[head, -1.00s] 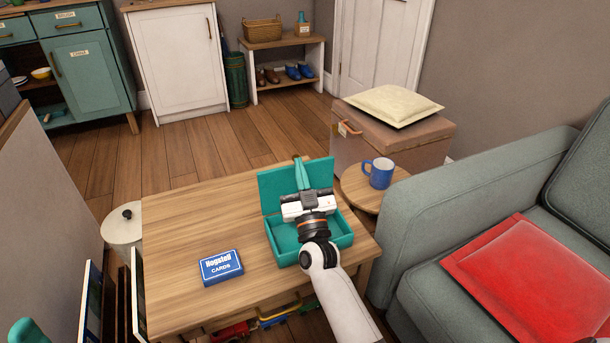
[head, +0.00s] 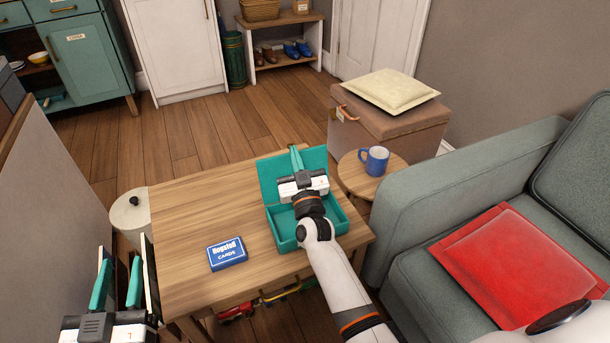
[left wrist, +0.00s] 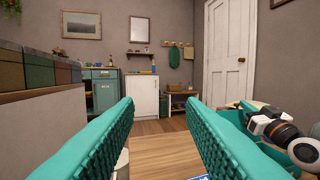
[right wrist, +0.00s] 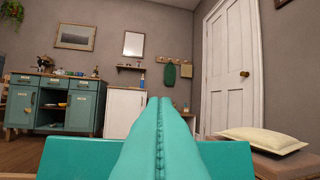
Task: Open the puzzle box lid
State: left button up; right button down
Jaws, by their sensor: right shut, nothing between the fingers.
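The teal puzzle box (head: 281,222) sits on the wooden table, right of the middle. Its lid (head: 318,160) stands raised along the back edge, and the inside of the box shows. My right gripper (head: 295,152) is over the box, shut with nothing in it, its fingers pointing up in front of the lid. In the right wrist view the lid (right wrist: 75,157) shows on both sides of the shut fingers; whether they touch it I cannot tell. My left gripper (head: 119,268) is open and empty, off the table's left edge. In the left wrist view its fingers (left wrist: 160,110) stand wide apart.
A blue card box (head: 227,254) lies on the table, left of the puzzle box. A blue mug (head: 374,160) stands on a round side table. A grey sofa with a red cushion (head: 495,262) is at the right. The table's back left part is clear.

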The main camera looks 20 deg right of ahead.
pick_arm(q)
jog(key=shift+a+f+g+y, duration=0.2)
jog(key=shift+f+g+y, duration=0.2)
jog(key=shift+f+g, duration=0.7)
pick_arm(e)
jog(key=shift+w, duration=0.15)
pick_arm(q)
jog(key=shift+f, duration=0.15)
